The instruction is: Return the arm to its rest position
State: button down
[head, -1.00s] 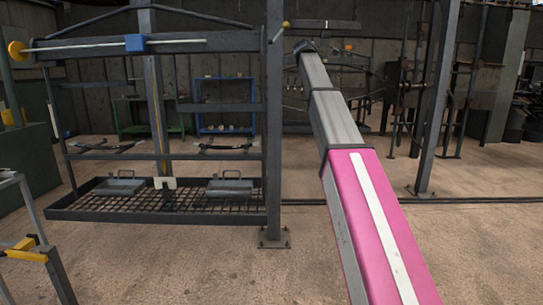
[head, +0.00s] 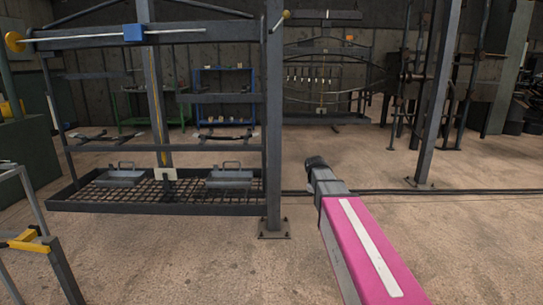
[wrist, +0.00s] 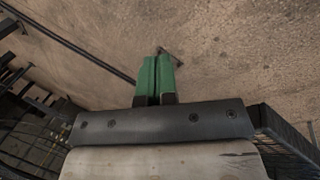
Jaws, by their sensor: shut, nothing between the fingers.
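My gripper (wrist: 158,80) shows in the wrist view with its two green fingers side by side, shut and empty, over bare concrete floor. In the head view my pink and grey arm reaches forward from the bottom right, and its dark far end is low in front of the floor, just right of the rack's post. The fingers are not visible in the head view.
A dark metal rack (head: 150,208) with a mesh tray holding two grey lidded boxes stands at left, its post (head: 273,130) close to my arm. Another post (head: 435,100) stands at right. A yellow-grey frame (head: 32,241) is at near left. Floor (head: 450,240) is clear at right.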

jog(key=s+a+f+m+g+y, duration=0.1)
jog(key=s+f+m, duration=0.3)
jog(key=s+f, duration=0.4)
jog(key=s+a+f+m+g+y, duration=0.1)
jog(key=s+f+m, duration=0.3)
jog(key=s+f, duration=0.5)
jog(key=s, duration=0.5)
jog(key=shift+s+a+y, duration=0.15)
jog(key=shift+s+y, duration=0.1)
jog(key=shift+y, duration=0.15)
jog(key=shift+f, duration=0.1)
